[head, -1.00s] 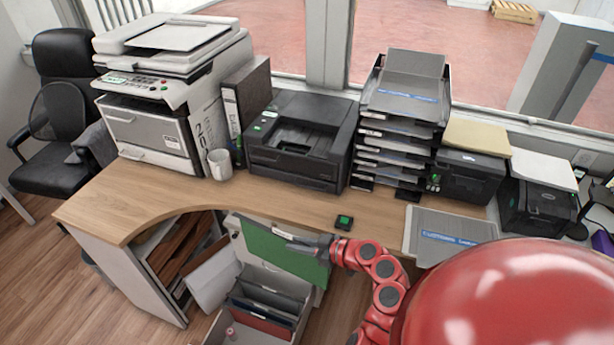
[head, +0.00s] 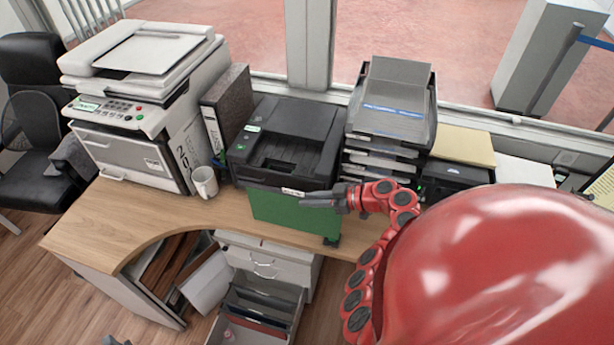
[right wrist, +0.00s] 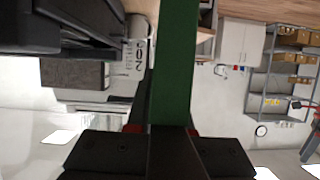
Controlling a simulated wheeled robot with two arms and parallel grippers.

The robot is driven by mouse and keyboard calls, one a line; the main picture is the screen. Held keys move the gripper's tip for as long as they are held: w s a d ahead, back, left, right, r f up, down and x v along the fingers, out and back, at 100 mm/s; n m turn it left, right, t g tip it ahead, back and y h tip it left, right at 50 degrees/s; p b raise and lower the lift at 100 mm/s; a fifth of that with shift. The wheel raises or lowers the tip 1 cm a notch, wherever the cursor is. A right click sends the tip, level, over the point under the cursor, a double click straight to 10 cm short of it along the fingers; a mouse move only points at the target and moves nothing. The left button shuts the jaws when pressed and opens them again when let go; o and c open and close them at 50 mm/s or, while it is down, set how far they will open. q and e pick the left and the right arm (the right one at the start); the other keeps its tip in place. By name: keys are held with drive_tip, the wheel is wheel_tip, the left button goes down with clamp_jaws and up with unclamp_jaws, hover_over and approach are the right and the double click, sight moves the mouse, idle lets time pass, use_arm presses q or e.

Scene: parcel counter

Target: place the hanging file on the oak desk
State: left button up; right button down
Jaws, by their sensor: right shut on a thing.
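The green hanging file (head: 290,214) is upright in front of the black printer, over the front part of the oak desk (head: 165,205). My right gripper (head: 320,197) is shut on its upper right part. In the right wrist view the file (right wrist: 176,75) is a green strip rising from between the dark jaws (right wrist: 165,140). I cannot tell whether its lower edge touches the desk. A small grey tip at the bottom left edge of the head view looks like my left gripper (head: 115,341); its jaws cannot be made out.
The black printer (head: 285,140) stands behind the file, with a white mug (head: 205,182) to its left and a tray stack (head: 392,105) to its right. An open drawer of files (head: 262,310) is below the desk.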

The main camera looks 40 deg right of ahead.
drive_tip(key=w+d+f+b, duration=0.1)
drive_tip(key=w+b, duration=0.1)
drive_tip(key=w+d+f+b, duration=0.3)
drive_tip(key=w+b, duration=0.1)
drive_tip(key=shift+w+d+f, duration=0.15)
drive_tip(key=shift+w, duration=0.15)
idle(0.3)
drive_tip(key=shift+f+b, duration=0.1)
drive_tip(key=shift+b, duration=0.3)
drive_tip(key=c, duration=0.8)
unclamp_jaws()
